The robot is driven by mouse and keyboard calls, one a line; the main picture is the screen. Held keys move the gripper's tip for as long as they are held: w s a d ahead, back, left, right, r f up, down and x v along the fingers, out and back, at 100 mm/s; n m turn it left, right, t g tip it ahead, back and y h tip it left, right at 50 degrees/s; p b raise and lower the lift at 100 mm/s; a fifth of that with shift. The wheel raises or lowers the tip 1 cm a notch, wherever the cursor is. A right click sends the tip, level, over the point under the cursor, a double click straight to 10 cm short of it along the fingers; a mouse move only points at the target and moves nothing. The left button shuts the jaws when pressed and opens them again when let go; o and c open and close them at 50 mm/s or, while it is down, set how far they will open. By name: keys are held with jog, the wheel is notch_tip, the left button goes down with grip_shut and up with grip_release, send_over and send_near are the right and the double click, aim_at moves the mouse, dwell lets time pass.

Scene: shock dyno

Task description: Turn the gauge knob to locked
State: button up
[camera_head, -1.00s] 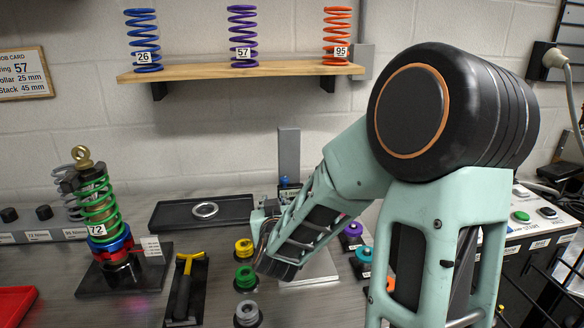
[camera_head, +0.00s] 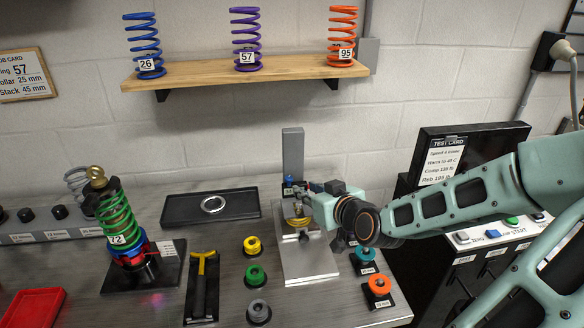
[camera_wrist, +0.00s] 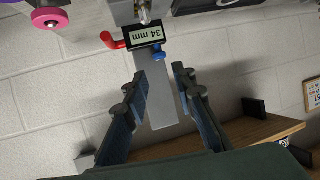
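The gauge has a grey upright column (camera_head: 293,150) and a pale base plate (camera_head: 310,262). In the wrist view its display (camera_wrist: 145,37) reads 34 mm upside down or sideways, with a small blue knob (camera_wrist: 160,55) on one side and a red lever-like part (camera_wrist: 113,41) on the other. Which of these locks it I cannot tell. My gripper (camera_head: 309,190) is at the gauge head from the right. In the wrist view my gripper (camera_wrist: 167,86) is open, its fingers apart with the column (camera_wrist: 163,105) between them in the picture. It holds nothing; contact cannot be seen.
Yellow (camera_head: 252,244), green (camera_head: 255,274) and orange (camera_head: 379,284) collars sit around the gauge. A black tray (camera_head: 240,202) lies behind. A control box (camera_head: 490,236) is at the right.

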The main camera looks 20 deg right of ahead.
aim_at(290, 179)
jog(key=shift+r+b+x, duration=0.1)
jog(key=shift+b+x, duration=0.6)
jog(key=shift+x, duration=1.85)
jog(key=shift+r+b+x, duration=0.15)
jog(key=shift+b+x, duration=0.5)
jog(key=shift+x, duration=1.9)
jog(key=shift+w+d, duration=0.1)
grip_shut()
